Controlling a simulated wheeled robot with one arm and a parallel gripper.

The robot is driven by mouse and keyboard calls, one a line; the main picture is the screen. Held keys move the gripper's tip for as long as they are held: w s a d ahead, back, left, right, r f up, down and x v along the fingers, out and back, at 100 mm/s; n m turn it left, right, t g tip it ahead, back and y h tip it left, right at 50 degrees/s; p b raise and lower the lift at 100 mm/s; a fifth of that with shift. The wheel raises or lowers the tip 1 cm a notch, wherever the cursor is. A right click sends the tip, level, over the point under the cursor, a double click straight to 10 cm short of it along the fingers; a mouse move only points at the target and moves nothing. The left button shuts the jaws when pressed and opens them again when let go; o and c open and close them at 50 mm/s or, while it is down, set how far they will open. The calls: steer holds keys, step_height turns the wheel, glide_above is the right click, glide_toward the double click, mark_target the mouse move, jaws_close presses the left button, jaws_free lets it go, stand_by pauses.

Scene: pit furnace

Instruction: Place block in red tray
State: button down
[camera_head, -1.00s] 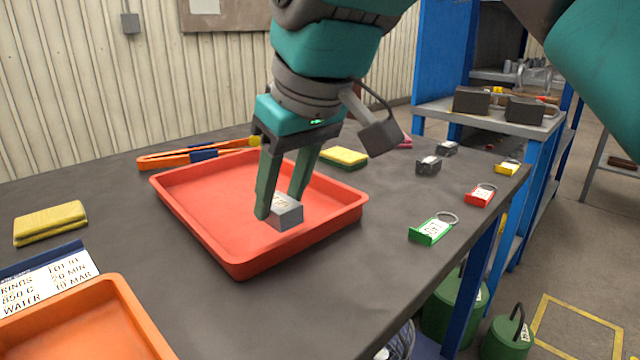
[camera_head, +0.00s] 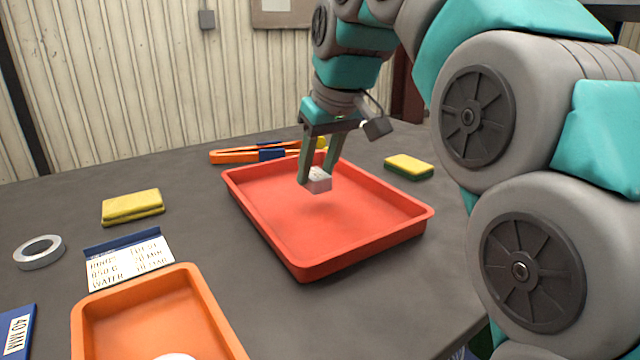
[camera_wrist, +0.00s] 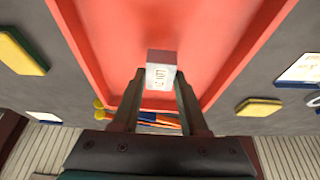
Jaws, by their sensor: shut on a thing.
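The block (camera_head: 318,180) is small and light grey, with dark marks on one face. My gripper (camera_head: 317,178) is shut on it. The block is over the far part of the red tray (camera_head: 298,262), inside its walls as seen from the head. A shadow lies on the tray floor below it, so it looks held a little above the floor. In the wrist view the block (camera_wrist: 161,72) sits between my fingertips, with the marked face towards the camera and the red tray (camera_wrist: 215,45) behind it. The rest of the tray floor is empty.
Orange tongs (camera_head: 240,156) lie behind the tray. A yellow and green sponge (camera_head: 408,167) is to its right. A folded yellow cloth (camera_head: 132,206), a tape ring (camera_head: 40,252), a label card (camera_head: 128,262) and an orange tray (camera_head: 160,300) are to the left.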

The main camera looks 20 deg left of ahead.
mark_target(321, 177)
steer(key=shift+f, duration=1.65)
steer(key=shift+f, duration=0.1)
steer(key=shift+c, duration=2.2)
jaws_free()
steer(key=p+v, duration=0.2)
steer(key=v, duration=1)
